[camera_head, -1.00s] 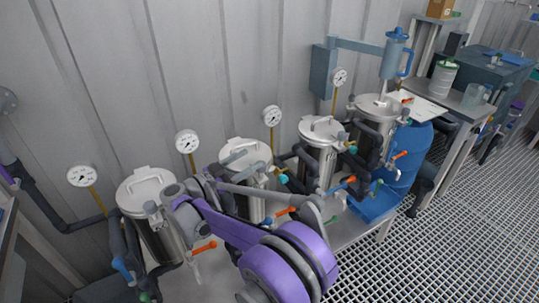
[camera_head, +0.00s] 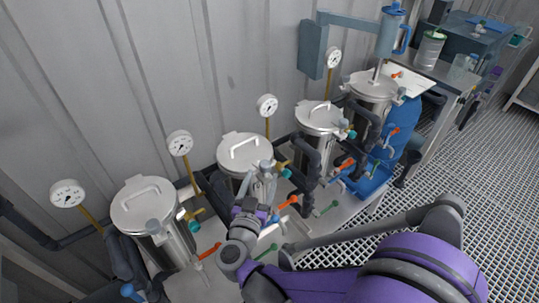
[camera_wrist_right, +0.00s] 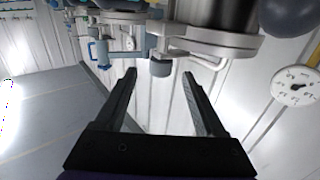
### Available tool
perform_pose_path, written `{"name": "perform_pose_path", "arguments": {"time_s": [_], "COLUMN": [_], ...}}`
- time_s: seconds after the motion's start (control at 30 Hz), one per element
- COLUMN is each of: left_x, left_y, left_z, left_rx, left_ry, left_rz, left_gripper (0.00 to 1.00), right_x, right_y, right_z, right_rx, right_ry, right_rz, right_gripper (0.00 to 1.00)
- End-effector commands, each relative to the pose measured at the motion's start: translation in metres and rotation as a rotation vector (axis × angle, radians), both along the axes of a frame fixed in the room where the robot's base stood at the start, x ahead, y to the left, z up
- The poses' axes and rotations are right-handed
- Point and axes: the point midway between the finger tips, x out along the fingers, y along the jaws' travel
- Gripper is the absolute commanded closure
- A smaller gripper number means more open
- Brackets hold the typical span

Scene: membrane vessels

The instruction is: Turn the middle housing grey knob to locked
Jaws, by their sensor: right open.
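Steel housings with lids and handles stand in a row along the wall. The second from the left (camera_head: 243,152), which I take as the middle one, has my right gripper (camera_head: 264,182) at its front right. A grey knob (camera_wrist_right: 160,67) shows in the right wrist view, beside the housing's rim and lid handle (camera_wrist_right: 190,57). The right gripper (camera_wrist_right: 160,76) is open, its two dark fingers on either side of the knob's line, the knob just beyond the tips and apparently untouched. The knob's setting cannot be told. My left gripper is not in view.
Other housings stand left (camera_head: 146,205) and right (camera_head: 318,117). Dark pipes and orange-handled valves (camera_head: 288,202) crowd the front. Round gauges (camera_head: 180,143) stand on yellow stems behind. A blue barrel (camera_head: 405,135) is at right. The grating floor (camera_head: 470,180) is open at right.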

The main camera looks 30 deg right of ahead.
Motion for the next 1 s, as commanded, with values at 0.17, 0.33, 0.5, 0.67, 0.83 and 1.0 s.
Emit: {"name": "perform_pose_path", "arguments": {"time_s": [0.17, 0.33, 0.5, 0.67, 0.83, 1.0], "left_x": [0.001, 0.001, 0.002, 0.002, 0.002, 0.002], "left_y": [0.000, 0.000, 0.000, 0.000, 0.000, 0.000], "left_z": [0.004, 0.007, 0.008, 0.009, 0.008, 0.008], "left_rx": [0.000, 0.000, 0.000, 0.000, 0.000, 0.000], "left_ry": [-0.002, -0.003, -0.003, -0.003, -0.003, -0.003], "left_rz": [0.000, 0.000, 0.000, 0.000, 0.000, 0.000], "left_gripper": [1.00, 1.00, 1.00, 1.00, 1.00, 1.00], "right_x": [0.026, 0.046, 0.057, 0.060, 0.060, 0.060], "right_y": [-0.027, -0.047, -0.057, -0.059, -0.059, -0.059], "right_z": [0.001, 0.001, 0.001, 0.001, 0.001, 0.001], "right_rx": [-0.002, -0.001, -0.001, 0.000, 0.000, 0.000], "right_ry": [0.001, 0.000, -0.001, 0.000, 0.000, 0.000], "right_rz": [-0.007, -0.005, -0.002, -0.001, -0.001, -0.001], "right_gripper": [0.28, 0.28, 0.28, 0.28, 0.28, 0.57]}}
